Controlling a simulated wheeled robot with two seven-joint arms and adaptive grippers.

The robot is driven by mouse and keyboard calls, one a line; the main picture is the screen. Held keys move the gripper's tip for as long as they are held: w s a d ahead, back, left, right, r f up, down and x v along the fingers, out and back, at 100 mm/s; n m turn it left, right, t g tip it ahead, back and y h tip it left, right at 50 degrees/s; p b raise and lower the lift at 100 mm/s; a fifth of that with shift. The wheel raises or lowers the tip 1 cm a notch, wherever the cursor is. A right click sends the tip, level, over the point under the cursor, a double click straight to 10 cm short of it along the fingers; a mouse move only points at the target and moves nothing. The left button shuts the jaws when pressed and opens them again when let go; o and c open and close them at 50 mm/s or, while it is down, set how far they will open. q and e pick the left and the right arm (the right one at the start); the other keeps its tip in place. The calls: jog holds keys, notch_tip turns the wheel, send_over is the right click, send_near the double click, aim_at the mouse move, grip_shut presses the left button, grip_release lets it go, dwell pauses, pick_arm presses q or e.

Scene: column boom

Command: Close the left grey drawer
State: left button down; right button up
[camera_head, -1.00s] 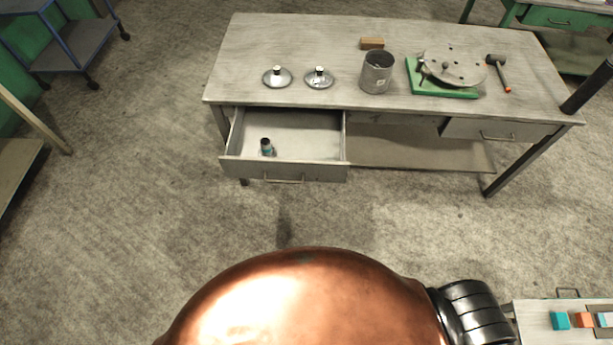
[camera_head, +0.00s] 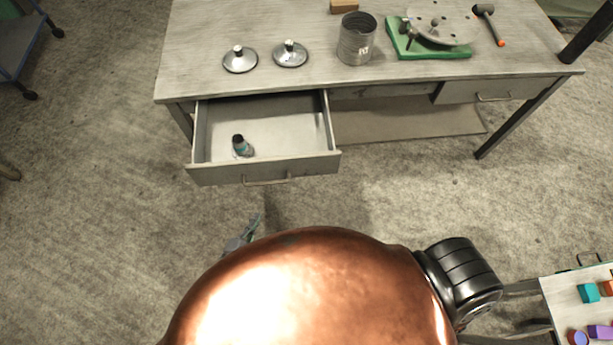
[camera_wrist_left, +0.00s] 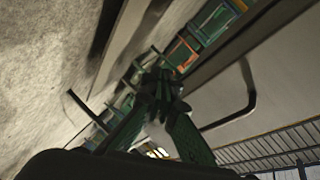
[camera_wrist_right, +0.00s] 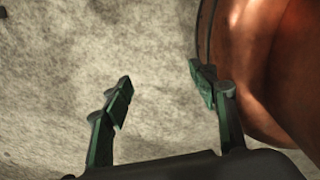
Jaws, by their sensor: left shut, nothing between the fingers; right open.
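The left grey drawer (camera_head: 222,172) stands pulled out of the grey workbench in the head view. A small dark bottle (camera_head: 241,146) lies or leans in it; I cannot tell which. Its bar handle (camera_head: 266,181) is on the front. My left gripper (camera_head: 255,222) shows just below and in front of the drawer, partly hidden by my copper body. In the left wrist view my left gripper (camera_wrist_left: 162,82) is shut and empty, with a dark bar handle (camera_wrist_left: 250,95) to its right, apart from it. My right gripper (camera_wrist_right: 162,88) is open and empty above the floor, beside my copper body.
On the workbench (camera_head: 205,50) are two metal lids (camera_head: 240,62), a grey can (camera_head: 356,42), a green plate with a disc (camera_head: 430,48) and a hammer (camera_head: 489,22). A shut right drawer (camera_head: 488,91) is under it. A small table with coloured blocks (camera_head: 588,293) stands at lower right.

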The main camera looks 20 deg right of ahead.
aim_at(315, 167)
pick_arm(q)
jog(key=s+d+r+m+g+h+b, duration=0.1)
jog(key=s+d+r+m+h+b, duration=0.15)
jog(key=d+r+m, duration=0.35)
jog(key=s+d+r+m+g+h+b, duration=0.15)
jog(key=d+r+m+h, duration=0.25)
jog(key=d+r, duration=0.4)
jog(key=x, duration=0.3)
jog(key=w+x, duration=0.1)
jog(key=x, duration=0.3)
jog(key=a+x, duration=0.1)
jog(key=x, duration=0.3)
jog(key=shift+w+d+f, duration=0.1)
jog(key=shift+w+f, duration=0.15)
jog(key=shift+w, duration=0.1)
jog(key=shift+w+d, duration=0.1)
jog(key=shift+w, duration=0.3)
pick_arm(e)
jog(key=f, duration=0.5)
jog(key=shift+s+a+f, duration=0.15)
jog(key=shift+s+f, duration=0.05)
jog(key=shift+f, duration=0.15)
pick_arm(q)
jog(key=shift+w+b, duration=0.15)
jog(key=shift+b, duration=0.15)
